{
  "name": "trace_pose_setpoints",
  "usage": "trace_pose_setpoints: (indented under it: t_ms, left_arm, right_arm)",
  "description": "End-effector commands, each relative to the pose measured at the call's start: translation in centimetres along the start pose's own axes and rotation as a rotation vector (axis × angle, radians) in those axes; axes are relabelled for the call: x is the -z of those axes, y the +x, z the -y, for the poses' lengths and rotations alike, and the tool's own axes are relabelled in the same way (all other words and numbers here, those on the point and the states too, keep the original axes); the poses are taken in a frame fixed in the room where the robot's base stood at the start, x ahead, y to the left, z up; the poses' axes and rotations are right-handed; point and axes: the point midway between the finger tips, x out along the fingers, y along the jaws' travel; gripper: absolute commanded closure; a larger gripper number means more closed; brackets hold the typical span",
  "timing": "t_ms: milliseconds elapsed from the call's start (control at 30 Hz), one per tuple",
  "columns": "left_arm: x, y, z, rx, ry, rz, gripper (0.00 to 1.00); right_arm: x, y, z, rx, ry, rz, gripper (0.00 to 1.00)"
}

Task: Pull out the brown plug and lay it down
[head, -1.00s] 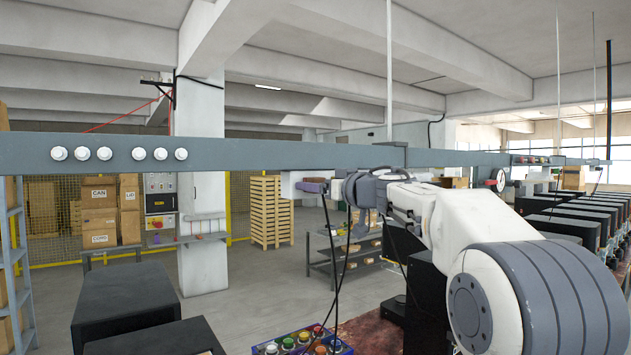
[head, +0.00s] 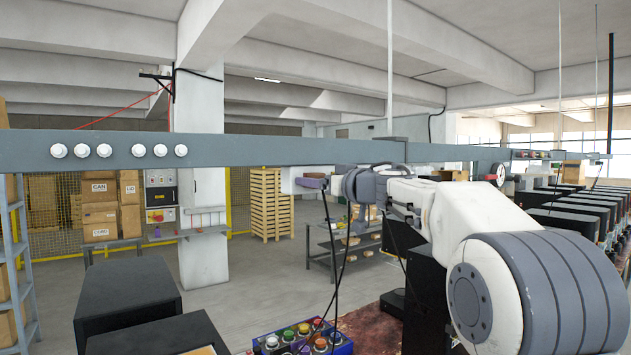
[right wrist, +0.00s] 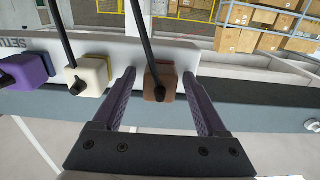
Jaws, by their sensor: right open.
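The brown plug (right wrist: 162,82) sits in a pale socket strip on the grey beam, with a black cable running up from it, in the right wrist view. My right gripper (right wrist: 159,76) is open, with one purple finger on each side of the plug; small gaps show, and I see no clear contact. In the head view my right gripper (head: 342,187) is at the beam and hides the brown plug. My left gripper is not in view.
A cream plug (right wrist: 88,76) and a purple plug (right wrist: 27,70) sit left of the brown one, the cream one close to the left finger. The grey beam (head: 250,149) crosses the head view. A box of coloured plugs or knobs (head: 300,340) stands below.

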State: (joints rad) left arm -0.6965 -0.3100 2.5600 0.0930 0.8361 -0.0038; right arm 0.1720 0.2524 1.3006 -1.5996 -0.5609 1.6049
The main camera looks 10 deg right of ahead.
Motion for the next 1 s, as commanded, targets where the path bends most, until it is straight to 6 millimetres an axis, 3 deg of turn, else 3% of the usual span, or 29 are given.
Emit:
trace_pose_setpoints:
  t_ms: [1000]
  left_arm:
    - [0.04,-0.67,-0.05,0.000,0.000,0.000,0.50]
  right_arm:
    - [-0.01,-0.01,0.02,0.000,0.000,-0.001,0.25]
